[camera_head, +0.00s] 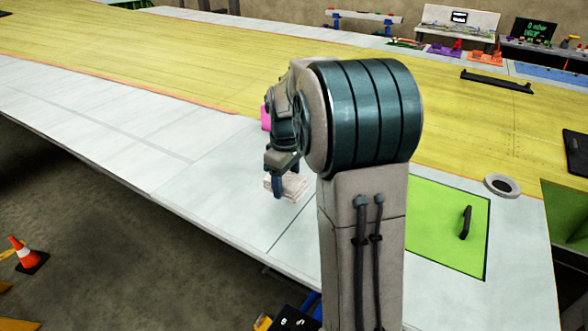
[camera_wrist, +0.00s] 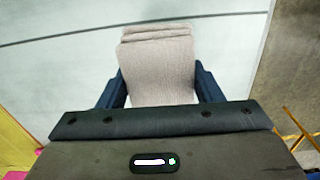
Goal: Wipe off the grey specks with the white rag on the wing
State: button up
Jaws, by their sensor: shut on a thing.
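The white rag (camera_head: 292,186) is a folded, whitish-beige pad between the fingers of my gripper (camera_head: 282,184). It is at the pale grey front part of the wing (camera_head: 130,124). In the wrist view the rag (camera_wrist: 158,62) shows between the two dark blue fingers of my gripper (camera_wrist: 160,88), which are shut on it. I cannot tell whether the rag touches the wing surface or is slightly above it. No grey specks can be made out on the visible wing surface. My arm hides part of the wing behind it.
A pink object (camera_head: 265,117) is behind my gripper. A green panel with a black handle (camera_head: 465,222) and a grey ring (camera_head: 502,186) are at the right. The wing's front edge drops to the floor, where an orange cone (camera_head: 22,254) stands. The wing's left part is clear.

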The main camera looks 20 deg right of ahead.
jog(key=shift+r+p, duration=0.6)
jog(key=shift+r, duration=0.55)
jog(key=shift+f, duration=0.1)
